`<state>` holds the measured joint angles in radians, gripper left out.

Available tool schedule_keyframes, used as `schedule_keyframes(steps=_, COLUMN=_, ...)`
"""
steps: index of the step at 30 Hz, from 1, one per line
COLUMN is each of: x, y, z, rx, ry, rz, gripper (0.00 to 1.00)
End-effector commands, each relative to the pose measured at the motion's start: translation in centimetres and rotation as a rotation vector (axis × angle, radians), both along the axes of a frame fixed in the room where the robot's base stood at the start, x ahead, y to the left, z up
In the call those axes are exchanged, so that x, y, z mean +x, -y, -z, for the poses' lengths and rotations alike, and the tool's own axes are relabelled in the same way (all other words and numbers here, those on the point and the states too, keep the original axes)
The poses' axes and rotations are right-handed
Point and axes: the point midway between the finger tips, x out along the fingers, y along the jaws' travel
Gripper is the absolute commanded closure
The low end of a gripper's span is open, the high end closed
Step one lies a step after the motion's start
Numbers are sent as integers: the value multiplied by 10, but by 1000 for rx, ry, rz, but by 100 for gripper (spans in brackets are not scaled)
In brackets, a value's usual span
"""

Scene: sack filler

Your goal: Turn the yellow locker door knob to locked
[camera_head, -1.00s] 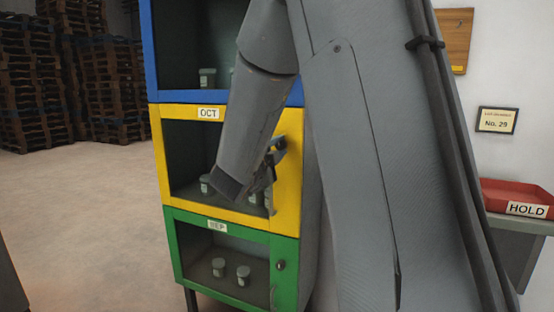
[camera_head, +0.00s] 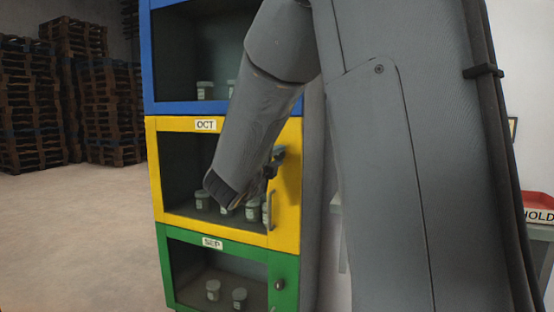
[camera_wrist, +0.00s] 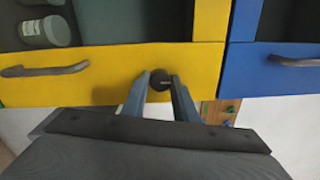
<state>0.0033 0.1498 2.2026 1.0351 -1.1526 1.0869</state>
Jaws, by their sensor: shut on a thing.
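The yellow locker door (camera_head: 287,195) carries the OCT label and appears closed in the head view. Its dark round knob (camera_wrist: 160,80) shows in the wrist view, on the yellow frame. My gripper (camera_wrist: 159,77) is shut on the knob, one finger on each side. A small pale mark shows on the knob's face; I cannot tell which setting it stands at. In the head view my gripper (camera_head: 272,165) is at the right side of the yellow door, and my arm partly covers the window. The door's bar handle (camera_wrist: 45,70) is left of the knob in the wrist view.
A blue locker (camera_head: 150,65) is above and a green SEP locker (camera_head: 285,258) with its own knob (camera_head: 280,285) below. Small jars (camera_head: 202,200) stand inside. A red HOLD tray (camera_head: 537,202) is at the right. Pallets (camera_head: 30,110) stand behind; the left floor is clear.

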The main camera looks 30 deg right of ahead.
Motion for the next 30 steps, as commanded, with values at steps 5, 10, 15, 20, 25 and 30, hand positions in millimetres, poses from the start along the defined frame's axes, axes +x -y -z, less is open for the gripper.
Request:
schedule_keyframes(steps=5, x=0, y=0, z=-1, rx=0, ry=1, rz=0, gripper=72)
schedule_keyframes(steps=10, x=0, y=0, z=0, rx=-1, ry=1, rz=0, gripper=55)
schedule_keyframes(steps=15, x=0, y=0, z=0, rx=-1, ry=1, rz=0, gripper=55)
schedule_keyframes(steps=20, x=-4, y=-6, z=0, rx=-1, ry=1, rz=-1, gripper=55)
schedule_keyframes(steps=25, x=-20, y=-27, z=1, rx=0, ry=0, rz=-3, gripper=55)
schedule_keyframes(steps=30, x=-36, y=-48, z=2, rx=0, ry=1, rz=-3, gripper=55)
